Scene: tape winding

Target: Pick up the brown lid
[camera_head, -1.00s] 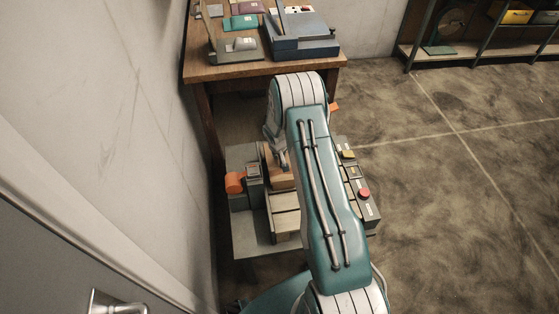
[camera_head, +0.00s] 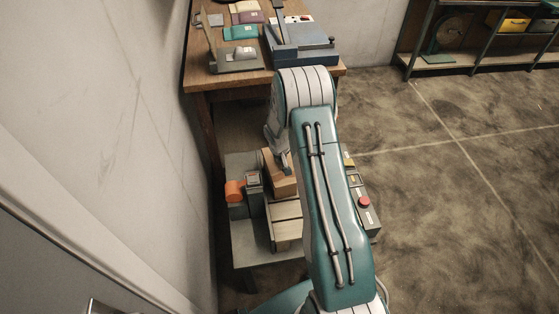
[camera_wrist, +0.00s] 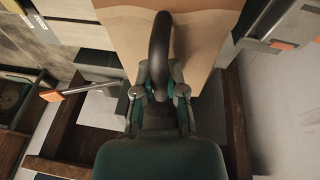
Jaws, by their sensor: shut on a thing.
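The brown lid (camera_head: 283,186) is a tan, box-like piece over the machine's middle in the head view, partly hidden by my arm. In the wrist view its tan face (camera_wrist: 207,32) fills the top middle, with a thick black curved handle (camera_wrist: 160,45) standing on it. My gripper (camera_wrist: 160,92) is shut on the handle. In the head view my gripper (camera_head: 287,160) is at the lid's top right. I cannot tell how far the lid is above the machine.
The machine has an orange roll (camera_head: 234,191) on its left and a control panel with a red button (camera_head: 365,202) on its right. A wooden table (camera_head: 240,82) with a blue device (camera_head: 303,50) stands behind. A wall is close at left; the floor at right is clear.

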